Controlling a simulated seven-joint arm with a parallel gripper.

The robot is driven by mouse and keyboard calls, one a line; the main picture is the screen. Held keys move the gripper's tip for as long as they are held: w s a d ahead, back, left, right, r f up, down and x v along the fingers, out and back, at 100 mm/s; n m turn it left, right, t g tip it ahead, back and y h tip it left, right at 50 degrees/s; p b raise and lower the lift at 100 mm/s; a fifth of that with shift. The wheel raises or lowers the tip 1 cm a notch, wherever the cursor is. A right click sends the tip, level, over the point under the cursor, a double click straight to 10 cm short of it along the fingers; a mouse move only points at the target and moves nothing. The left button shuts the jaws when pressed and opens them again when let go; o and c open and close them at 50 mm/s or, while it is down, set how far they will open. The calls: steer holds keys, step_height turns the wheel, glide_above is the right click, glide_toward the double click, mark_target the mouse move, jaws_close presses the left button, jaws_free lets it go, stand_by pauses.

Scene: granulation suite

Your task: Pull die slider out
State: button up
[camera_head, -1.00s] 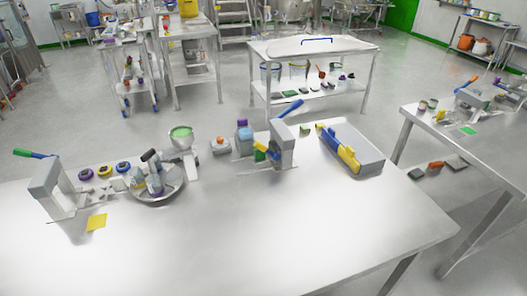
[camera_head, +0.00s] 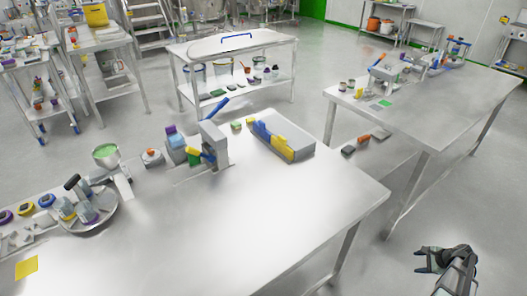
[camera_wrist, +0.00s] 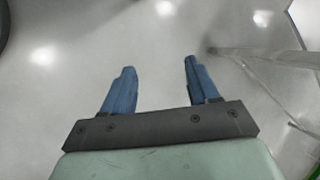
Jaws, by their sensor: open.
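A grey press (camera_head: 214,145) with a blue lever stands on the near table, with yellow and blue parts at its front. Another device with a blue handle (camera_head: 380,65) stands on the right table. The die slider is too small to tell apart on either. My gripper (camera_head: 421,258) is at the lower right of the head view, over the floor and apart from both tables. Its two blue fingers (camera_wrist: 159,65) are spread, with nothing between them in the wrist view.
The near table (camera_head: 250,225) has a clear front. The right table (camera_head: 455,100) has a clear near half. Open floor lies between the tables.

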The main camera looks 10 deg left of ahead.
steer(key=w+d+r+m+t, duration=0.1)
steer(key=w+d+r, duration=0.6)
steer(key=d+r, duration=0.1)
steer(key=w+a+r+n, duration=0.1)
steer(key=w+a+r, duration=0.2)
steer(key=w+r, duration=0.4)
steer(key=w+a+r+n+g, duration=0.1)
steer(key=w+a+r+n, duration=0.1)
steer(key=w+a+r, duration=0.6)
steer(key=w+a+r+n+h, duration=0.1)
steer(key=w+a+r+n, duration=0.35)
steer(key=a, duration=0.85)
steer(key=w+a+r+n+g, duration=0.1)
steer(key=w+a+r, duration=0.3)
steer(key=w+a, duration=0.5)
steer(key=a+r+n+g, duration=0.1)
steer(key=a+r+n, duration=0.1)
steer(key=a, duration=0.7)
steer(key=a+r+n, duration=0.2)
steer(key=a, duration=0.7)
step_height(320, 180, up, 8)
steer(key=n+g+h, duration=0.2)
steer(key=n+h, duration=0.1)
steer(key=n, duration=1.2)
glide_above(194, 157)
steer(key=w, duration=0.1)
steer(key=f, duration=1.3)
steer(key=shift+a+f, duration=0.2)
steer(key=shift+a, duration=0.15)
